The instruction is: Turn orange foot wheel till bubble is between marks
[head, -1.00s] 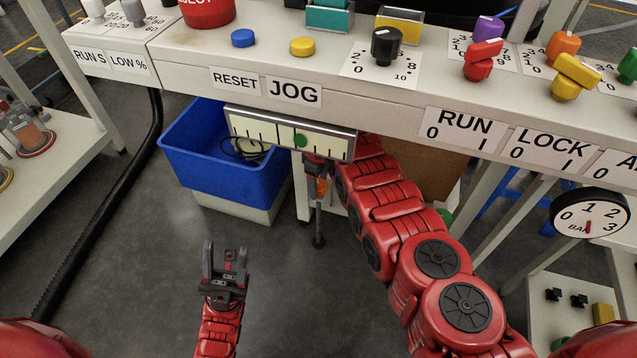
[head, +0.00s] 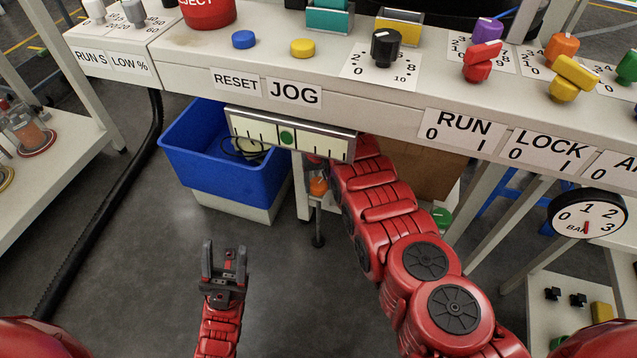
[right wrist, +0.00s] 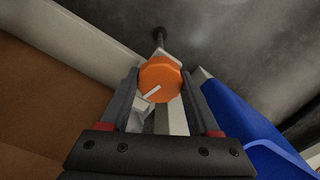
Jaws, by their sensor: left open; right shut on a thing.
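The level gauge (head: 245,128) is a pale strip with dark marks in a metal frame under the bench edge. The orange foot wheel (head: 318,186) is below the gauge, partly hidden by my right arm. In the right wrist view the wheel (right wrist: 160,79), with a white line on its face, is between the fingers of my right gripper (right wrist: 160,88), which is shut on it. My left gripper (head: 225,262) is open and empty above the floor.
A blue bin (head: 215,165) stands left of the foot, close to my right gripper in the wrist view. A brown box (head: 430,172) is behind my right arm. The bench above carries knobs and buttons. The floor around my left gripper is clear.

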